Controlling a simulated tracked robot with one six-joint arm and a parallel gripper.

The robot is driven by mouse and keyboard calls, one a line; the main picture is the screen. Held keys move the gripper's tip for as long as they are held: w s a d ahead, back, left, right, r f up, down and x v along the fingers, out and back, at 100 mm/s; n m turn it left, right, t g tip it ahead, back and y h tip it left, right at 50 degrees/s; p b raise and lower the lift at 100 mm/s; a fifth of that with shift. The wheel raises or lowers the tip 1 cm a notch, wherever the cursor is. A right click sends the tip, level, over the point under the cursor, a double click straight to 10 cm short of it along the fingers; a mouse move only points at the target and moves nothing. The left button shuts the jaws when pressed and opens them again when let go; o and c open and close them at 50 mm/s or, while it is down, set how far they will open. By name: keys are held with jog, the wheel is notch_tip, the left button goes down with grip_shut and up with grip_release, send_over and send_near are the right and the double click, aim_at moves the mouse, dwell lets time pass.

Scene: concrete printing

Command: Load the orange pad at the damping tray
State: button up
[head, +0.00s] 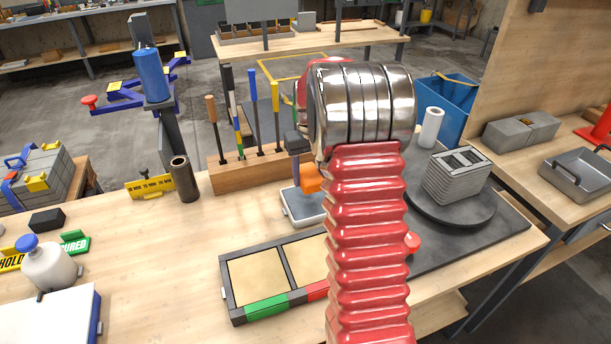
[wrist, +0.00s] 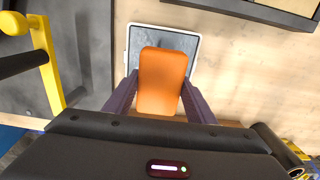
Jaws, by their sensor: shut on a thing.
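The orange pad shows in the head view (head: 311,178) and fills the middle of the wrist view (wrist: 161,75). My gripper (wrist: 160,98) is shut on the pad, with one dark purple finger along each side of it. The damping tray (head: 303,217) is a shallow tray with a white rim and a grey inside, standing on the bench. In the wrist view the tray (wrist: 131,48) lies behind and below the pad, which covers much of it. I cannot tell whether the pad touches the grey inside. My red arm hides part of the tray's right side in the head view.
A rack of upright tools (head: 250,168) stands behind the tray. A two-part framed box (head: 233,292) with green and red labels lies in front. A dark turntable (head: 455,212) with a grey printed block (head: 455,178) is to the right.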

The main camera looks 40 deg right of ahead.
aim_at(309, 199)
jog(key=shift+f, duration=0.15)
jog(key=shift+f, duration=2.85)
jog(key=shift+f, duration=0.55)
dwell(0.7)
jog(key=shift+r, duration=3.6)
